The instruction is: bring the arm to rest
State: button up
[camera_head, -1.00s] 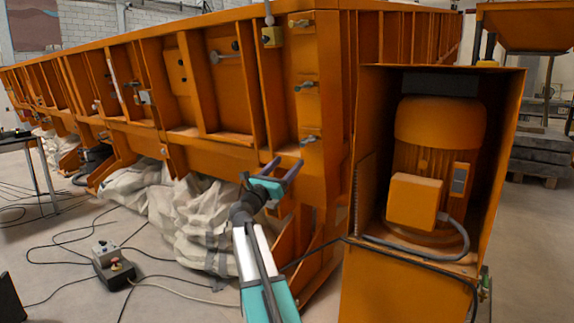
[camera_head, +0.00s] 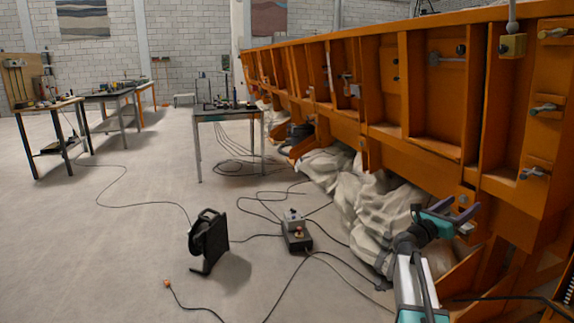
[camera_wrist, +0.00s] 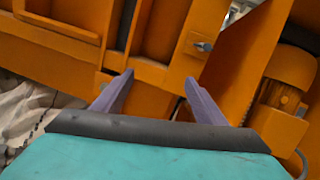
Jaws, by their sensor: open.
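My gripper (camera_head: 461,212) is open and empty at the lower right of the head view, in front of the orange sandbed wall (camera_head: 420,142). In the wrist view its two purple fingers (camera_wrist: 158,98) stand apart with nothing between them. Behind them is the orange steel frame (camera_wrist: 150,72) with a bolt handle. I cannot tell how far the fingertips are from the steel.
Pale fabric bags (camera_head: 365,205) lie under the sandbed. A black cable reel (camera_head: 207,240) and a control box (camera_head: 296,233) stand on the floor among cables. A table (camera_head: 228,114) and workbenches (camera_head: 108,97) stand farther back. The left floor is mostly clear.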

jog(key=w+a+f+n+t+y+p, duration=0.3)
jog(key=a+f+n+y+p, duration=0.2)
jog(key=a+f+n, duration=0.5)
jog(key=w+a+f+n+t+y+p, duration=0.2)
jog(key=a+f+n+t+y+p, duration=0.3)
jog(key=a+f, duration=0.55)
jog(key=s+a+f+n+g+y+p, duration=0.25)
jog(key=s+a+f+n+y, duration=0.2)
jog(key=a+f, duration=0.35)
jog(key=s+a+f+n+g+y+p, duration=0.2)
jog(key=s+a+f+n+y+p, duration=0.3)
jog(key=a, duration=0.4)
jog(key=s+a+f+n+g+y+p, duration=0.1)
jog(key=s+a+f+n+g, duration=0.25)
jog(key=s, duration=0.45)
jog(key=s+a+f+n+g, duration=0.2)
jog(key=s+f+n, duration=0.25)
jog(key=s, duration=0.25)
jog(key=s+a+f+n+g+y+p, duration=0.1)
jog(key=s+a+f+n+g, duration=0.3)
jog(key=s, duration=0.4)
jog(key=s+d+n+g+h, duration=0.2)
jog(key=s+d+n+g, duration=0.2)
jog(key=s, duration=1.6)
jog(key=n+g, duration=0.3)
jog(key=n, duration=0.3)
jog(key=shift+s+d+r+g, duration=0.2)
jog(key=shift+s+g, duration=0.1)
jog(key=shift+s, duration=0.1)
